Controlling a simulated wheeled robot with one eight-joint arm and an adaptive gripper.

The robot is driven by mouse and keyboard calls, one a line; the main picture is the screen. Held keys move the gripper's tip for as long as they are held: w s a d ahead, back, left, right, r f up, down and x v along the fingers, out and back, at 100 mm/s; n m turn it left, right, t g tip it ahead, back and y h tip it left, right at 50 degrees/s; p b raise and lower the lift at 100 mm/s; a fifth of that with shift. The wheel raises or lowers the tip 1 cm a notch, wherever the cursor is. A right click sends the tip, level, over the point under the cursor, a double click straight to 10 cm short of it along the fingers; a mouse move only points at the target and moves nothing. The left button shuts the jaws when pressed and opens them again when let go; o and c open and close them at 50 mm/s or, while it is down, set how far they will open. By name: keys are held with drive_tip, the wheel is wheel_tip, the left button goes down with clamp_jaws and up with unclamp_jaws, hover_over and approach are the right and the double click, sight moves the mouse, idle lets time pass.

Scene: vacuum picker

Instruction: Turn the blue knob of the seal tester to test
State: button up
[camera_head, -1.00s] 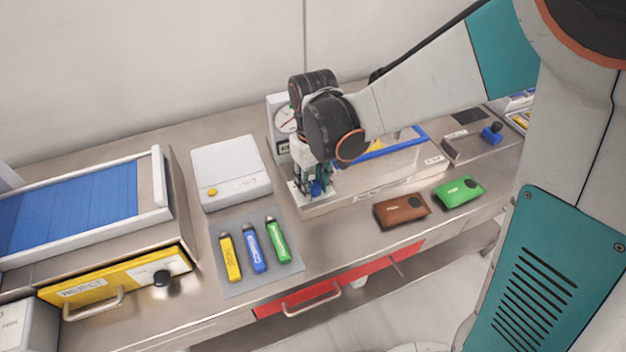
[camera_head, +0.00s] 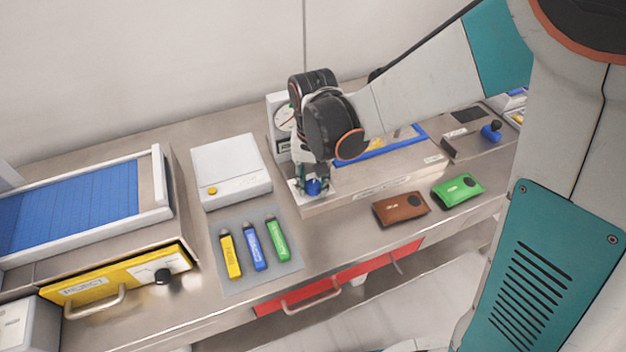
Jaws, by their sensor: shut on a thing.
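The seal tester (camera_head: 385,182) is a low metal box with a blue-framed top and a dial gauge (camera_head: 284,117) at its back left. Its blue knob (camera_head: 314,187) sits on a white plate (camera_head: 298,189) at the left front of the box. My gripper (camera_head: 312,182) points down at the knob and is shut on it. The arm and wrist hide part of the tester's top. The markings around the knob are too small to read.
A white scale (camera_head: 230,165) stands left of the tester. A grey mat (camera_head: 240,284) holds yellow, blue and green sticks. Brown (camera_head: 400,207) and green (camera_head: 458,190) pouches lie in front. A metal box with a blue knob (camera_head: 491,131) is at right.

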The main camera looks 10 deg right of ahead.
idle(0.4)
drive_tip(key=o, duration=0.8)
